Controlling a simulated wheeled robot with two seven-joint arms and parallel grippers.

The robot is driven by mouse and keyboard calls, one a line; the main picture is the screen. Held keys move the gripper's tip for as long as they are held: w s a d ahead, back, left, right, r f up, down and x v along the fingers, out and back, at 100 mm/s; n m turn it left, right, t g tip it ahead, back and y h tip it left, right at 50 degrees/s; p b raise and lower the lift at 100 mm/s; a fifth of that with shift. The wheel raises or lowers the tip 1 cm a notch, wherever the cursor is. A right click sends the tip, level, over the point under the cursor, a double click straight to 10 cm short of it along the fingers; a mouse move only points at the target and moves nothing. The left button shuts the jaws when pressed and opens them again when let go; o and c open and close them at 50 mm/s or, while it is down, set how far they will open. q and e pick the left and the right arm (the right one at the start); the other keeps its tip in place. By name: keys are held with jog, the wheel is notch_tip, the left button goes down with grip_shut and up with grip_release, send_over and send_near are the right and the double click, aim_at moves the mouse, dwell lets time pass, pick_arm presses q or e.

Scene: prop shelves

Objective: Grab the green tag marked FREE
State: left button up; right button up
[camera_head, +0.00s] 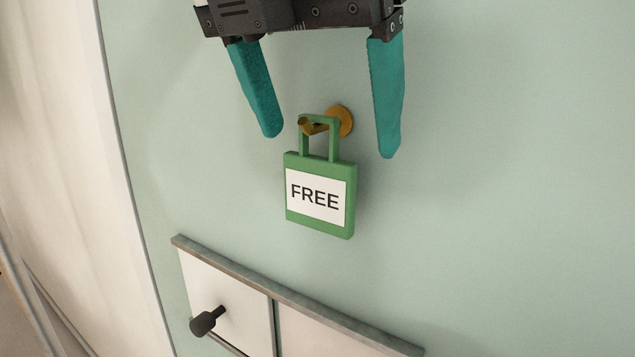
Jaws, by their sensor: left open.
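The green tag (320,230) has a white label reading FREE and a narrow green loop handle at its top. It hangs by that loop from a brass hook (341,119) on the pale green wall. My left gripper (331,146) comes down from the top of the view. It is open and empty, with one teal finger to the left of the loop and the other to the right. The fingers appear apart from the tag, with their tips around the height of the loop. How far they are from the wall is hard to tell. My right gripper is not in view.
Below the tag, a cabinet or drawer unit with a grey top ledge (290,292) and a dark knob (203,322) juts from the wall. The wall (520,180) to the right is bare. A pale vertical edge (125,180) bounds it on the left.

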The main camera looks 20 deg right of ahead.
aim_at(324, 164)
pick_arm(q)
jog(key=shift+w+f, duration=0.15)
jog(key=shift+f, duration=0.25)
jog(key=x, duration=0.1)
jog(key=p+x, duration=0.1)
jog(key=x, duration=0.1)
jog(key=shift+w+a+f, duration=0.15)
jog(key=shift+w+f, duration=0.05)
jog(key=shift+f, duration=0.1)
jog(key=shift+w+f, duration=0.1)
jog(key=shift+f, duration=0.25)
jog(key=shift+c, duration=0.2)
jog(key=c, duration=1)
jog(key=shift+r, duration=0.1)
